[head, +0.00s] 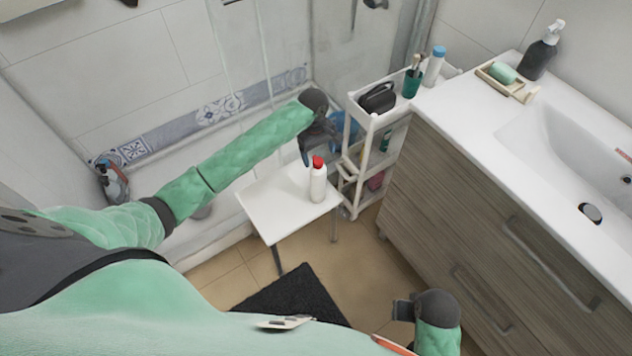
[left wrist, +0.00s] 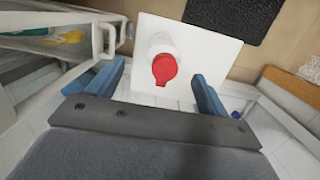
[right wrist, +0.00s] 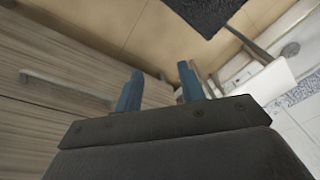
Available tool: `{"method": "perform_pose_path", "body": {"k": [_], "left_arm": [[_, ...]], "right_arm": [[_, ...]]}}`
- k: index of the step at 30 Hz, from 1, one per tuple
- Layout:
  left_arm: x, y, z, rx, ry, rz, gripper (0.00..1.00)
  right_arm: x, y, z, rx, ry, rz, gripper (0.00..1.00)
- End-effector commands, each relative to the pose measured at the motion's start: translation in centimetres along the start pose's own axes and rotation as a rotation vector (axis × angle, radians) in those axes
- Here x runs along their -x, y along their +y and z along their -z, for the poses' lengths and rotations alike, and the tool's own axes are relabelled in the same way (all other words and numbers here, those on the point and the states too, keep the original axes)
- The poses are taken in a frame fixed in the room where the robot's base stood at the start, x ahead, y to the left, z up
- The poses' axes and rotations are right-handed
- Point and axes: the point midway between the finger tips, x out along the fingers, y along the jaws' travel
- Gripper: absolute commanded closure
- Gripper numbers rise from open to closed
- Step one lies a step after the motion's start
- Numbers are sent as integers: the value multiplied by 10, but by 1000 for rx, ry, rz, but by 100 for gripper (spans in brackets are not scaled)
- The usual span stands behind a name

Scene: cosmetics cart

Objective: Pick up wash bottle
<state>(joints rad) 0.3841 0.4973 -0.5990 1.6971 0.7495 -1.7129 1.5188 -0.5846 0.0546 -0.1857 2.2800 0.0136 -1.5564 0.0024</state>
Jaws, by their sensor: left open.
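The wash bottle (head: 318,183) is white with a red cap and stands upright on a small white stool (head: 268,206). In the left wrist view the bottle's red cap (left wrist: 165,69) shows from above, between and beyond the two fingers. My left gripper (head: 308,150) is above and just behind the bottle in the head view, open and empty, not visibly touching it. Its blue fingers (left wrist: 155,85) are spread apart in its own wrist view. My right gripper (head: 402,310) is low by the vanity; in its wrist view the fingers (right wrist: 158,85) are apart with nothing between them.
A white shelf cart (head: 352,105) with a dark case and a green cup stands right of the stool. The wooden vanity (head: 480,215) with a sink is on the right. A dark mat (head: 292,295) lies on the floor. A bathtub edge runs behind the stool.

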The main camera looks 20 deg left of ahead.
Motion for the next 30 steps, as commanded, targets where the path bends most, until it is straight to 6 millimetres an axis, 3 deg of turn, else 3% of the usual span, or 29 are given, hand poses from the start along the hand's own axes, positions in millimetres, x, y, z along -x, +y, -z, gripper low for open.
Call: {"method": "perform_pose_path", "body": {"k": [6,19,30], "left_arm": [[0,0,0,179,3,5,21],[-30,-3,1,201,3,5,21],[-69,-7,3,199,4,5,21]], "right_arm": [[0,1,0,0,2,1,60],[-22,2,0,0,-2,-2,60],[-71,7,-4,1,-5,-9,60]]}}
